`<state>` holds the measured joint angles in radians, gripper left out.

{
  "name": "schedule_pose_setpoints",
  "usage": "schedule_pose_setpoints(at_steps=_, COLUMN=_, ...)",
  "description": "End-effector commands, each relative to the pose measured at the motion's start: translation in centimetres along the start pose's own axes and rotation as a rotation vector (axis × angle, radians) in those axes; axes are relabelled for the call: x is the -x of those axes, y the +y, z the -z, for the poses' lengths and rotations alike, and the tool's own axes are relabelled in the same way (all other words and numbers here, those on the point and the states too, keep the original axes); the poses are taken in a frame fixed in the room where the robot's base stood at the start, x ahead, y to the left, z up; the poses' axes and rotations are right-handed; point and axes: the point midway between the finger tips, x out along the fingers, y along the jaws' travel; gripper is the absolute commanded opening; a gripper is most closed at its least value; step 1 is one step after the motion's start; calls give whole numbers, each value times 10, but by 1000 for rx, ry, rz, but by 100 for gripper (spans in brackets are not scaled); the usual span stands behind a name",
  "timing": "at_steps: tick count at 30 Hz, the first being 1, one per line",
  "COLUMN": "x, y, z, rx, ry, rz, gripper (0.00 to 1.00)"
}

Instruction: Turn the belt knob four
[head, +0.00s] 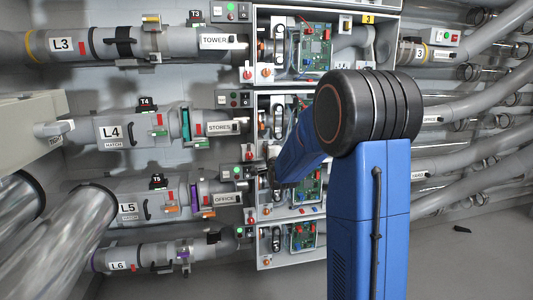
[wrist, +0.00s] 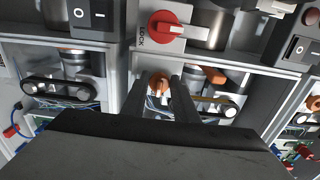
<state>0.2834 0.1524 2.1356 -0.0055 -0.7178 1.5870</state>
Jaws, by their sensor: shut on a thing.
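In the wrist view an orange knob (wrist: 158,82) sits inside an open grey cabinet compartment, and I take it to be the belt knob. My gripper (wrist: 160,90) has its two dark fingers on either side of this knob, shut on it. The lower part of the knob is hidden by the gripper. A belt with pulleys (wrist: 215,106) shows just right of the fingers. In the head view my gripper (head: 273,168) is a small dark shape at the cabinet, near the L4 and L5 rows; the knob cannot be made out there.
A red lock switch (wrist: 166,25) is above the fingers. Black rocker switches (wrist: 90,14) flank it. Another belt (wrist: 60,89) is in the left compartment.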

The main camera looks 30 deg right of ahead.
Motion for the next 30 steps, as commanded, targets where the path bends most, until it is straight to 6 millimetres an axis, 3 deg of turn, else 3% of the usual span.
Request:
schedule_pose_setpoints(at_steps=11, x=0, y=2, z=1, rx=-4, ry=1, rz=-4, gripper=4)
schedule_pose_setpoints(at_steps=12, x=0, y=2, z=1, rx=-4, ry=1, rz=-4, gripper=33)
schedule_pose_setpoints(at_steps=23, x=3, y=0, z=0, rx=-3, ry=1, rz=-1, gripper=33)
schedule_pose_setpoints(at_steps=30, x=32, y=0, z=0, rx=-3, ry=1, rz=0, gripper=33)
